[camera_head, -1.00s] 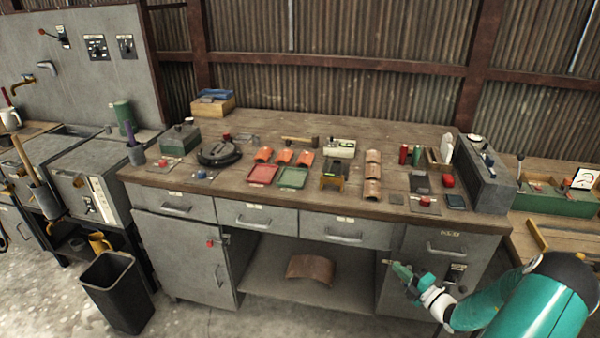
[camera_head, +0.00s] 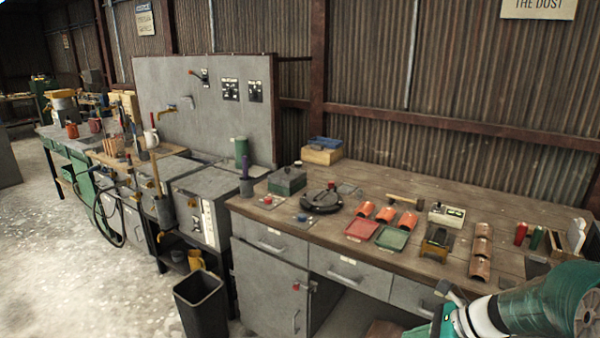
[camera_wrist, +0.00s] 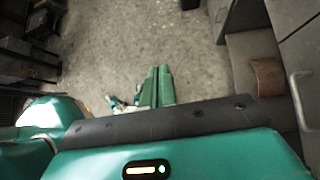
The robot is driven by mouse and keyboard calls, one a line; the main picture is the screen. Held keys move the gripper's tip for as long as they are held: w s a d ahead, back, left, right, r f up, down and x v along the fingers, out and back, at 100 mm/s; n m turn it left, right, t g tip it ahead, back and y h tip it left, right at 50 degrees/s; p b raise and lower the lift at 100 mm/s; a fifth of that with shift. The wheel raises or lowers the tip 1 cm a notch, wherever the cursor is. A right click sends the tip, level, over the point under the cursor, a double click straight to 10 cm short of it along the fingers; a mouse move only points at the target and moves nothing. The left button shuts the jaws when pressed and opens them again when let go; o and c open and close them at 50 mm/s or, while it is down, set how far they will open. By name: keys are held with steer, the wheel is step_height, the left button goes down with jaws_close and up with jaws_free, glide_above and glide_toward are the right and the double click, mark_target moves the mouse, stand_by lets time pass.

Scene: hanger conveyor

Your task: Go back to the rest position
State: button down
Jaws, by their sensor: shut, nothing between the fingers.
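My gripper (camera_wrist: 158,82) shows in the wrist view with its two green fingers side by side, shut and empty, over bare concrete floor. In the head view my teal arm is at the lower right, in front of the workbench (camera_head: 268,238). There the gripper (camera_head: 440,322) is only partly in view at the bottom edge, in front of the bench drawers. No object is in contact with the fingers.
The bench holds a red tray (camera_head: 362,229), a green tray (camera_head: 391,237), orange curved tiles (camera_head: 386,215) and a black round device (camera_head: 321,201). A black bin (camera_head: 201,303) stands on the floor. Open concrete floor (camera_head: 90,265) lies to the left.

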steer(key=s+a+r+n+h, duration=0.4)
steer(key=s+r+n, duration=0.3)
steer(key=n, duration=0.5)
steer(key=s+a+r+n+t+h, duration=0.1)
steer(key=s+a+r+n+h, duration=0.3)
steer(key=s+n, duration=0.5)
steer(key=shift+s+a+r+n+h, duration=0.35)
steer(key=shift+a+r+n, duration=0.6)
steer(key=shift+r+n, duration=0.65)
steer(key=shift+f, duration=0.1)
